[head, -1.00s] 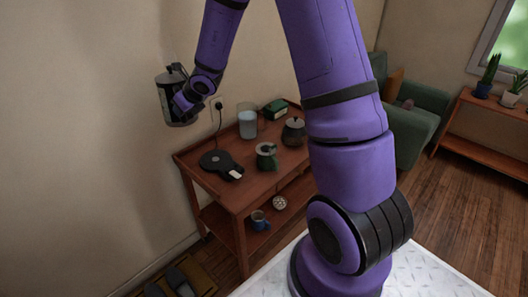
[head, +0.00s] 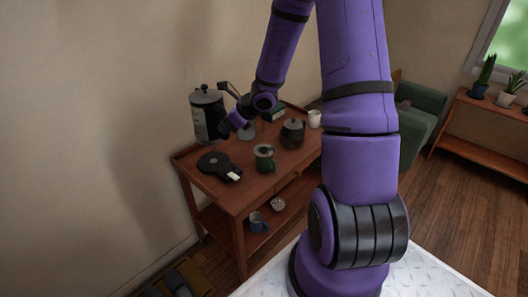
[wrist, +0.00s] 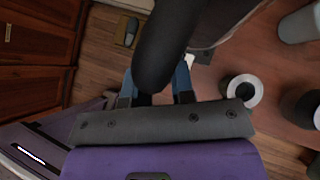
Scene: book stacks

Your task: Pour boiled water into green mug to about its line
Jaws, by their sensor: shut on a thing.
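A pale-topped round vessel in the wrist view (wrist: 241,90) looks like this mug. Its line and its contents cannot be made out.
The black kettle base (head: 214,164) lies on the table's left part. A dark teapot (head: 292,134) and a white cup (head: 314,118) stand to the mug's right. The wall is close behind the table (head: 240,192).

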